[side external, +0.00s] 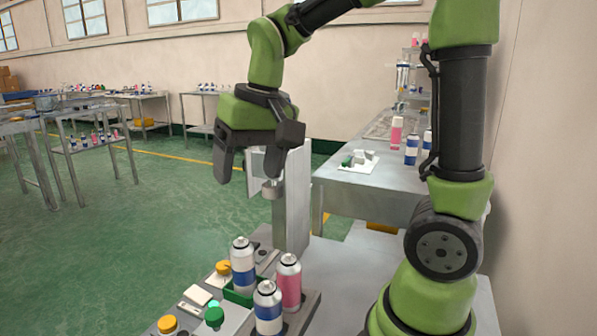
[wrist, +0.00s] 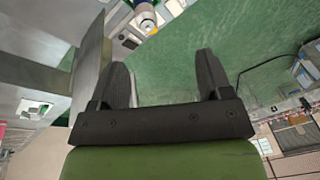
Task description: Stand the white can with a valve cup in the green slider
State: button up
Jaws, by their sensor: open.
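My gripper (side external: 247,172) is open and empty, high above the work bench and beside the crimping post. In the wrist view its two fingers (wrist: 161,58) are spread with only green floor between them. A white can with a blue band (side external: 243,268) stands upright at the green slider (side external: 231,296); it appears to be in it, its base partly hidden. A second white can with a blue band (side external: 268,312) and a pink can (side external: 288,284) stand upright close by, nearer the camera. All have metallic tops; valve cup details are too small to tell.
The grey crimping post (side external: 293,200) rises behind the cans. A side table (side external: 372,180) holds more cans behind.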

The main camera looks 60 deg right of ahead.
jog(key=s+a+r+n+t+y, duration=0.1)
jog(key=s+a+t, duration=0.3)
jog(key=s, duration=0.7)
jog(key=shift+r+n+t+y, duration=0.3)
jog(key=shift+r+n, duration=0.1)
jog(key=shift+r, duration=0.25)
